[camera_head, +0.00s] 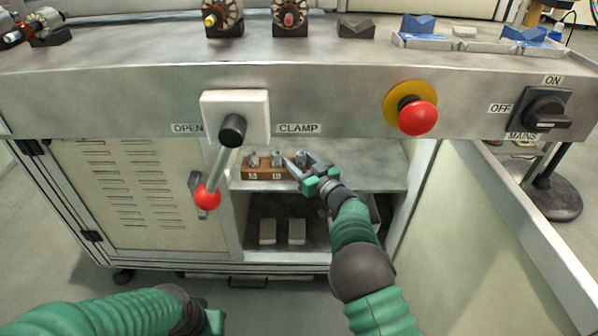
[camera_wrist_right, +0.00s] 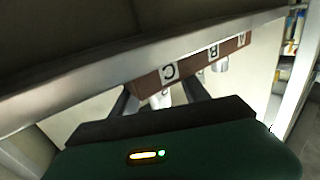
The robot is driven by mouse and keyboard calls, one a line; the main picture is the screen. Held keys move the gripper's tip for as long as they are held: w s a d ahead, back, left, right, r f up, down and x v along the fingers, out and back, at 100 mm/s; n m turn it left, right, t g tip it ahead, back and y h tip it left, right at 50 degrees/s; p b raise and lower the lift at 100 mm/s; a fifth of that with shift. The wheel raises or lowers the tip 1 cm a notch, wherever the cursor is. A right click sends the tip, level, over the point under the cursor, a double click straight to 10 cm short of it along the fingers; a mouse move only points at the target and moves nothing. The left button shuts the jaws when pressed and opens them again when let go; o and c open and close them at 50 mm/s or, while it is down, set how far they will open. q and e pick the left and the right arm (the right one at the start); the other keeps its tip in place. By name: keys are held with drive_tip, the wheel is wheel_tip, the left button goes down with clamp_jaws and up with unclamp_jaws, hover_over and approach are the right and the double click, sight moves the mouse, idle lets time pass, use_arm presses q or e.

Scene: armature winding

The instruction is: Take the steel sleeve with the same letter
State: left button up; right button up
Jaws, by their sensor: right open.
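A brown wooden block (camera_head: 262,174) stands on the upper shelf of the open cabinet and bears three steel sleeves. The left sleeve (camera_head: 254,160), the middle sleeve (camera_head: 277,158) and the right sleeve (camera_head: 301,158) stand in a row. In the right wrist view the block (camera_wrist_right: 194,64) shows the letters C, B and A. My right gripper (camera_head: 300,166) is open at the right end of the block. In the wrist view its fingers (camera_wrist_right: 162,97) lie either side of the sleeve by C; contact cannot be told. My left gripper (camera_head: 213,320) is low at the left, its jaws unclear.
A lever with a red knob (camera_head: 207,197) hangs in front of the cabinet, left of the block. A red stop button (camera_head: 417,117) and a mains switch (camera_head: 546,110) are on the panel above. Two pale blocks (camera_head: 282,231) stand on the lower shelf. Armatures (camera_head: 290,16) sit on the bench.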

drive_tip(key=shift+w+r, duration=0.1)
drive_tip(key=shift+d, duration=0.35)
drive_tip(key=shift+c, duration=0.5)
drive_tip(key=shift+a, duration=0.2)
drive_tip(key=c, duration=1)
drive_tip(key=shift+d, duration=0.1)
clamp_jaws()
drive_tip(key=shift+r, duration=0.1)
